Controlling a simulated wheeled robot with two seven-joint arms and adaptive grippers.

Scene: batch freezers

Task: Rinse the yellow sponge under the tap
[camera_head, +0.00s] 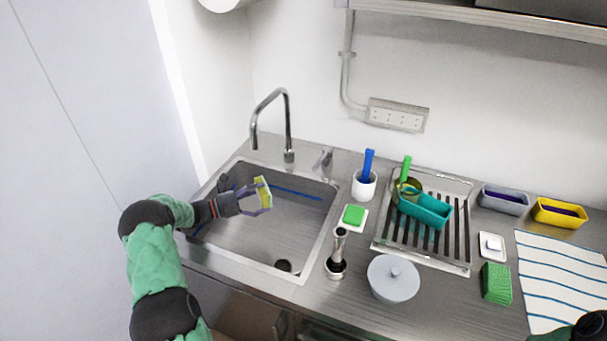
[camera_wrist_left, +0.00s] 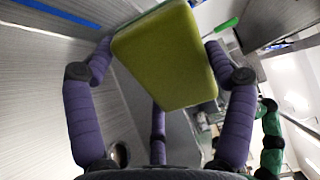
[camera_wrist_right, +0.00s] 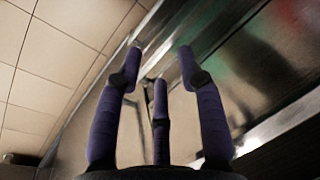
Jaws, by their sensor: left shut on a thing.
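The yellow sponge (camera_head: 262,191) is over the sink basin (camera_head: 240,235), a little below and in front of the tap's spout. The tap (camera_head: 287,125) arches over the back of the sink, and no water shows coming from it. My left gripper (camera_head: 258,196) is shut on the sponge from the left. In the left wrist view the sponge (camera_wrist_left: 165,55) is held between the purple fingers, its olive-yellow face towards the camera. My right gripper (camera_wrist_right: 160,62) shows in the right wrist view, with its fingers apart and nothing between them.
A drying rack (camera_head: 445,258) holds a teal tub (camera_head: 428,209). A green sponge (camera_head: 497,283) lies further right.

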